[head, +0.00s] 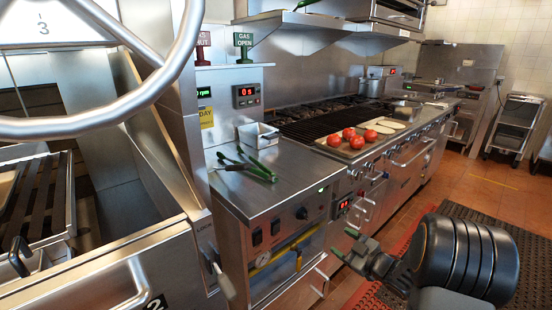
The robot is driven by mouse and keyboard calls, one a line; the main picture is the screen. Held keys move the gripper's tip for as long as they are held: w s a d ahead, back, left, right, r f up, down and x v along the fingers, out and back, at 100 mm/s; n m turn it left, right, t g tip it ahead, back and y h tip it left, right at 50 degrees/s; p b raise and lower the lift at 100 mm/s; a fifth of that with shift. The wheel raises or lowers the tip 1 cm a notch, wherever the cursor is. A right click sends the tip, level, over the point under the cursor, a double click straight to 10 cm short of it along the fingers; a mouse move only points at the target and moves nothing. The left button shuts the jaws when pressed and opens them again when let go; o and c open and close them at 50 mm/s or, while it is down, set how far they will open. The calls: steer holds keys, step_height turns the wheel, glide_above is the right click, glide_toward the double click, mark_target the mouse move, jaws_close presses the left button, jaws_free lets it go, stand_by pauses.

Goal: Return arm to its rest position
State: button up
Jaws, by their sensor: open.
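My gripper (362,248) is at the lower middle right of the head view, at the end of my dark arm. It is open, its green-tipped fingers apart with nothing between them. It hangs in front of the counter and grill line, above the floor. The thick dark joint of my arm (465,255) fills the lower right. Part of the arm is cut off by the bottom edge.
Green-handled tongs (258,168) and a small metal container (258,135) are on the steel counter (290,185). Several tomatoes (357,142) sit on a board by the char grill (318,122). A large wheel rim (95,122) crosses the upper left.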

steer(key=d+f+m+g+h, duration=0.2)
steer(key=d+f+m+h, duration=0.4)
steer(key=d+h, duration=0.15)
steer(key=s+d+r+m+g+h+p, duration=0.1)
steer(key=s+r+m+g+h+p, duration=0.4)
steer(key=s+r+g+p, duration=0.15)
steer(key=s+a+r+y+p, duration=0.1)
steer(key=s+a+r+p, duration=0.3)
steer(key=r, duration=0.4)
steer(key=s+a+r+g+y+p, duration=0.1)
steer(key=s+a+r+p, duration=0.4)
steer(key=a+r, duration=0.3)
steer(key=s+a+r+m+g+y+p, duration=0.1)
steer(key=s+a+r+p, duration=0.4)
steer(key=r, duration=0.5)
steer(key=shift+s+a+p, duration=0.15)
steer(key=shift+a+p, duration=0.15)
steer(key=shift+a, duration=0.2)
